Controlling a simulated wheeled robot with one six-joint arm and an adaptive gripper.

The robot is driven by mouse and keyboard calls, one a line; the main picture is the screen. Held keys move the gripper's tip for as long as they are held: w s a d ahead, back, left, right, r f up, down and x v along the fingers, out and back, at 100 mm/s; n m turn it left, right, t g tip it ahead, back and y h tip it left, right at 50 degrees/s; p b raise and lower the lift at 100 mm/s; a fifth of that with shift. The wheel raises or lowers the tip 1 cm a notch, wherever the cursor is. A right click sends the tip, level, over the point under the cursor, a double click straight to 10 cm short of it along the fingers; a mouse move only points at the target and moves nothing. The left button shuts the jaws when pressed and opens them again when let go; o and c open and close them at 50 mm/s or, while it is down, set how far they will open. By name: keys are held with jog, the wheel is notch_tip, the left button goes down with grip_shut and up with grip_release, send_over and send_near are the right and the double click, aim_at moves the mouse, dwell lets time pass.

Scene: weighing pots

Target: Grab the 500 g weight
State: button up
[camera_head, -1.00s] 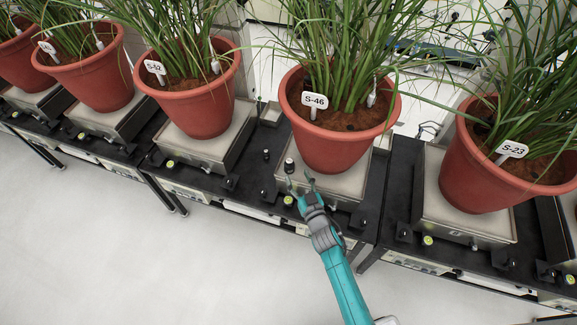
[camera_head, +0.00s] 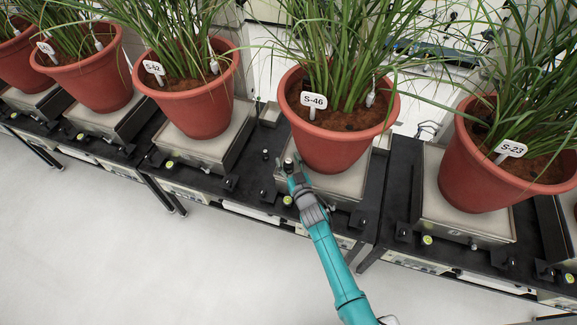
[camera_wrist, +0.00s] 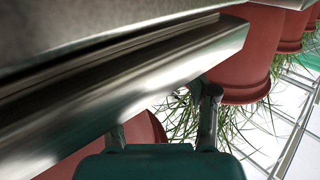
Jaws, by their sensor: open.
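A small dark cylinder with a paler top (camera_head: 289,163) stands on the front left of the steel scale plate (camera_head: 345,185) under pot S-46 (camera_head: 330,150). It looks like a weight, but no 500 g marking can be read. My gripper (camera_head: 294,171) is at its front right side, fingers open and tips partly overlapping it; I cannot tell whether they touch. In the wrist view, my open fingers (camera_wrist: 162,112) show at the bottom, with blurred shiny metal close above them. I cannot identify a weight there.
Another small dark knob-like piece (camera_head: 266,154) stands left of the plate on the black bench. Pot S-23 (camera_head: 510,165) and its scale are at the right, more potted plants at the left. Grass leaves hang overhead. The floor (camera_head: 130,250) in front is clear.

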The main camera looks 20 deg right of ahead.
grip_shut()
jog(key=shift+r, duration=0.2)
